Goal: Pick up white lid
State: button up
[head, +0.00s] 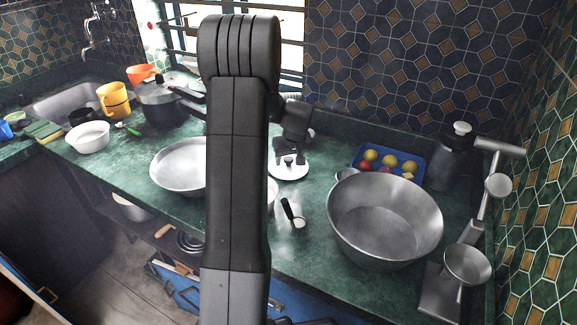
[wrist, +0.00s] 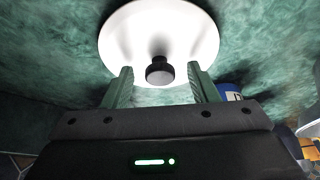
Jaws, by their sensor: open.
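The white lid (wrist: 185,30) is round with a black knob (wrist: 160,72) at its middle, and it fills the top of the wrist view. In the head view the white lid (head: 287,172) lies on the green counter, partly covered by my gripper (head: 290,157). In the wrist view my gripper (wrist: 160,78) is open, with one finger on each side of the knob. The fingers look apart from the knob. I cannot tell how far the fingertips are above the lid.
A large metal bowl (head: 385,220) stands to the right, with a blue tray of fruit (head: 361,151) behind it. A metal pan (head: 178,168) is left of my arm. A small black-handled item (head: 293,214) lies in front of the lid. The tiled wall (head: 400,70) rises behind.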

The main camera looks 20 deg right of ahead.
jog(key=shift+c, duration=0.2)
jog(key=c, duration=1)
jog(key=shift+r, duration=0.1)
